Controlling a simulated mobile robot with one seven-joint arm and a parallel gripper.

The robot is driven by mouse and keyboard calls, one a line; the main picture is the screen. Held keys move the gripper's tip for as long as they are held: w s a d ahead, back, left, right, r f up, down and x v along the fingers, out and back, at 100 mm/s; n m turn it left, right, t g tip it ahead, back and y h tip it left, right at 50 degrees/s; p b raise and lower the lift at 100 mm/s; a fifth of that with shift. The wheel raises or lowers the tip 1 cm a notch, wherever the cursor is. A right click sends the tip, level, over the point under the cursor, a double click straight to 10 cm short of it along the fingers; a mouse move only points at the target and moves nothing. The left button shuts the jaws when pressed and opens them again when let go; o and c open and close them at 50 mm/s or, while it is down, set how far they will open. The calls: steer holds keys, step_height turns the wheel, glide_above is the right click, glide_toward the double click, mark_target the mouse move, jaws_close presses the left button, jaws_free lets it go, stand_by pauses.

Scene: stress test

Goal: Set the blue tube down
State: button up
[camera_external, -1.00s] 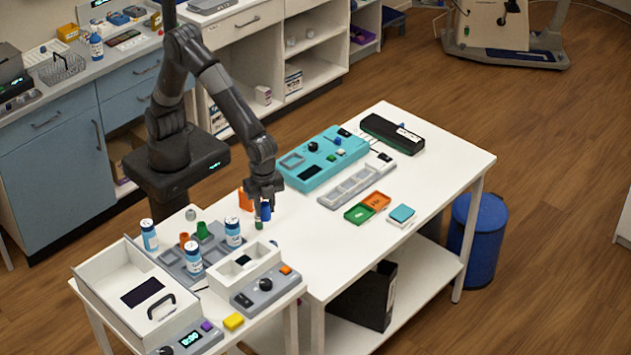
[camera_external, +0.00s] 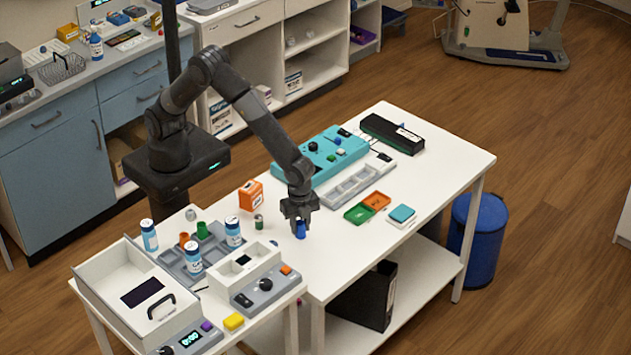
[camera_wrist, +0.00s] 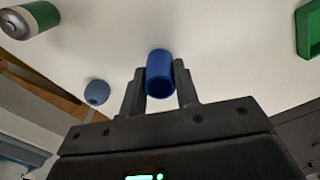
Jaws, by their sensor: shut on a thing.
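The blue tube (camera_external: 300,230) is between the fingers of my gripper (camera_external: 299,218), at or just above the white table; I cannot tell whether its lower end touches. In the wrist view the tube (camera_wrist: 160,74) stands out between the two dark fingertips of my gripper (camera_wrist: 159,88), which are shut on it.
Green (camera_external: 359,213) and orange (camera_external: 376,200) trays, a grey compartment tray (camera_external: 357,182) and a teal device (camera_external: 322,157) lie to the right and behind. The table's front middle is clear.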

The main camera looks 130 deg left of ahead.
steer(key=o, duration=0.9)
steer(key=shift+f, duration=0.1)
steer(key=shift+o, duration=0.2)
